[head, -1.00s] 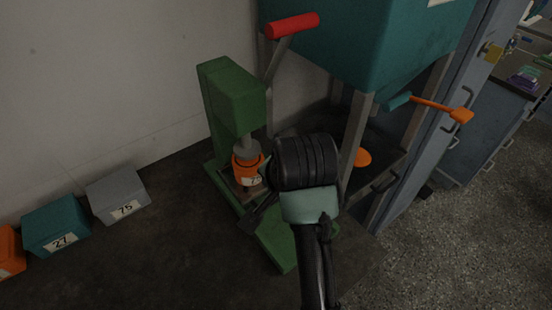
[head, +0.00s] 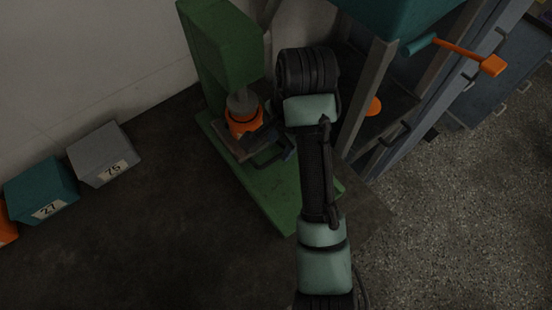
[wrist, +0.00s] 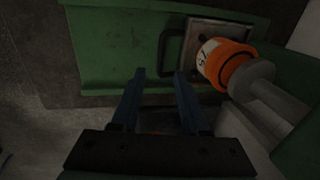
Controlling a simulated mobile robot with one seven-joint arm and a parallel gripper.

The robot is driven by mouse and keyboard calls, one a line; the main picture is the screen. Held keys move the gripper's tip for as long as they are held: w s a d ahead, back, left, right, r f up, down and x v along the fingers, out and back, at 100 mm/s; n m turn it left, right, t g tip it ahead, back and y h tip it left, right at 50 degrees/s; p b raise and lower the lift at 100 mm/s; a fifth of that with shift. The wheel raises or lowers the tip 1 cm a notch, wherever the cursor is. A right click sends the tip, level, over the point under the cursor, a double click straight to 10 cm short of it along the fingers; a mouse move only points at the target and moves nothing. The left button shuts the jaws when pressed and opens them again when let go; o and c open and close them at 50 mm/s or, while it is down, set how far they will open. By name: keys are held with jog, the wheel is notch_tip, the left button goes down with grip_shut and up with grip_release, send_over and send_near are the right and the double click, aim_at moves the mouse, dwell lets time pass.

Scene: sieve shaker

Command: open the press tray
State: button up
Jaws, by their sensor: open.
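The press tray is a flat metal plate (wrist: 203,27) on the green press base (wrist: 110,45), with a black bar handle (wrist: 163,55) on its near edge. In the head view the tray (head: 227,146) is partly covered by my arm. An orange sieve cup (wrist: 232,66) with a white label sits on the tray under the press ram (wrist: 252,82); the cup also shows in the head view (head: 243,122). My gripper (wrist: 160,73) is open and empty. Its two blue fingertips are just short of the handle, one to each side of it. I cannot tell whether they touch it.
The green press column (head: 222,45) rises behind the tray. A steel frame leg (head: 366,95) under a teal hopper (head: 405,25) stands close to the right of my arm. Grey (head: 103,155) and teal (head: 40,190) labelled boxes are at the left. The dark surface between is clear.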

aim_at(275, 159)
jog(key=f, duration=0.2)
jog(key=f+b, duration=0.1)
jog(key=f, duration=0.1)
jog(key=w+f+b, duration=0.1)
jog(key=f, duration=0.2)
jog(key=shift+w+a, duration=0.1)
jog(key=shift+a, duration=0.25)
grip_shut()
dwell(1.1)
